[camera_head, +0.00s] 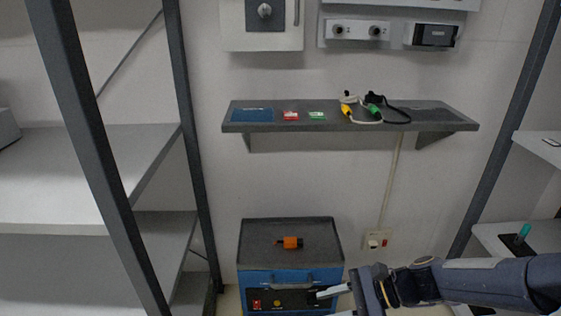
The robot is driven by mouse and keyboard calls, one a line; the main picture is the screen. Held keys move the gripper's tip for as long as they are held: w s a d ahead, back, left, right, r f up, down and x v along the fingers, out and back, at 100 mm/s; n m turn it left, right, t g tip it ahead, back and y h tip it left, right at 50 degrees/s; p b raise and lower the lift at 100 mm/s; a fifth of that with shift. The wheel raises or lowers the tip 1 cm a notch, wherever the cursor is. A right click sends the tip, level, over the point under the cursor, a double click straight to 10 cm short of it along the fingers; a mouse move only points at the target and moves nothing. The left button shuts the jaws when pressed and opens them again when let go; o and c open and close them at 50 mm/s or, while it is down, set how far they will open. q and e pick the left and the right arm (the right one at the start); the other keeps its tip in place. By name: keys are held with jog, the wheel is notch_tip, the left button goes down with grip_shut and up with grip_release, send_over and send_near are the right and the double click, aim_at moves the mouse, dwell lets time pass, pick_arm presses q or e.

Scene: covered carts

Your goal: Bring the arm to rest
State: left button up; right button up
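My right arm comes in from the right edge at the lower right, and its gripper (334,303) points left. Its two pale fingers are spread apart, with nothing seen between them. The upper finger shows in front of the right part of a blue cart (250,277) with a dark cover. The lower finger is partly cut off by the bottom edge. I cannot tell whether the gripper touches the cart. My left gripper is not in view.
An orange tool (292,242) lies on the cart's dark top (262,229). A grey wall shelf (349,126) above holds small cards and cabled tools. Racks (101,160) stand left, with more shelving at right. A wall socket (374,242) is right of the cart.

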jog(key=s+d+r+n+t+h, duration=0.3)
jog(key=s+d+n+h, duration=0.15)
jog(key=s+n, duration=0.3)
jog(key=s+d+r+n+t+h, duration=0.25)
jog(key=s+d+n+h, duration=0.2)
jog(key=s+n, duration=0.35)
notch_tip(320, 180, up, 29)
jog(key=m+p, duration=0.1)
jog(key=p, duration=2.7)
jog(key=shift+s+d+r+g, duration=0.15)
jog(key=shift+s+d+g, duration=0.2)
jog(key=shift+d, duration=0.1)
